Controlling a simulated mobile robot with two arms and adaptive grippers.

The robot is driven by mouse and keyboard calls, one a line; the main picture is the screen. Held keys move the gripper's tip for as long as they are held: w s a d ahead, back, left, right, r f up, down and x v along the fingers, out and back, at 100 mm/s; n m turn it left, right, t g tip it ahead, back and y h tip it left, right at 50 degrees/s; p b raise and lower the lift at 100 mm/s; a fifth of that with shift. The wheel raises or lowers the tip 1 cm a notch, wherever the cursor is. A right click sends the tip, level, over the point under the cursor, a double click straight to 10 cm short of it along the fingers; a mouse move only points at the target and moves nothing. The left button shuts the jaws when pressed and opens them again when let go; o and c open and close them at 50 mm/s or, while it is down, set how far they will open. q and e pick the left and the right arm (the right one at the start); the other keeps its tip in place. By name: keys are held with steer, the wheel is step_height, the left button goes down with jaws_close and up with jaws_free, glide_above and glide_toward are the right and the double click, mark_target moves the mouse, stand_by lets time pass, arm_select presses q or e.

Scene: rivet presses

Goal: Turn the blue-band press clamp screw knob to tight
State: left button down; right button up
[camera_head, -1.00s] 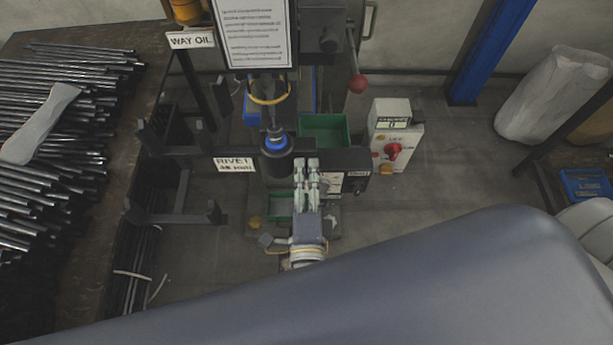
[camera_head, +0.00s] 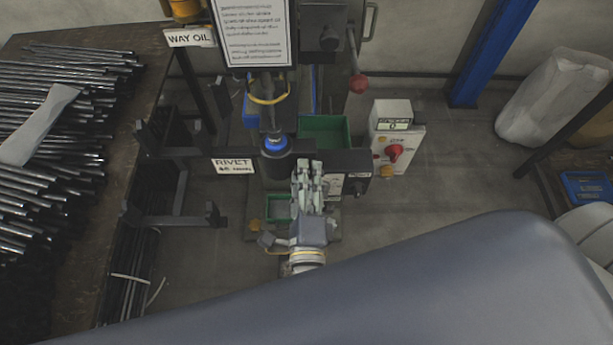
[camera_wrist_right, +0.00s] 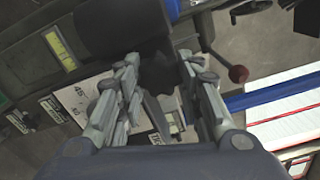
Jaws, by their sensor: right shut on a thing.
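The blue-band press is the dark machine with a blue ring (camera_head: 275,143) around its ram, in the middle of the head view. My right gripper (camera_head: 307,166) reaches up to the front of its dark block, right of the ram. In the right wrist view, a dark clamp screw knob (camera_wrist_right: 158,74) sits between the two fingers of the right gripper (camera_wrist_right: 160,68). The gripper is shut on it. In the head view the fingers hide the knob, and its tight mark cannot be made out. My left gripper is not in view.
A green bin (camera_head: 325,130) and a control box with a red switch (camera_head: 394,152) stand right of the press. A red-ball lever (camera_head: 358,84) hangs above. A table edge with metal rods (camera_head: 70,110) is at left, with black brackets (camera_head: 180,217) between.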

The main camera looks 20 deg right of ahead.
steer(key=o, duration=1.1)
steer(key=shift+w, duration=0.1)
steer(key=shift+c, duration=0.2)
steer(key=v, duration=0.7)
steer(key=shift+s, duration=0.25)
steer(key=shift+a, duration=0.15)
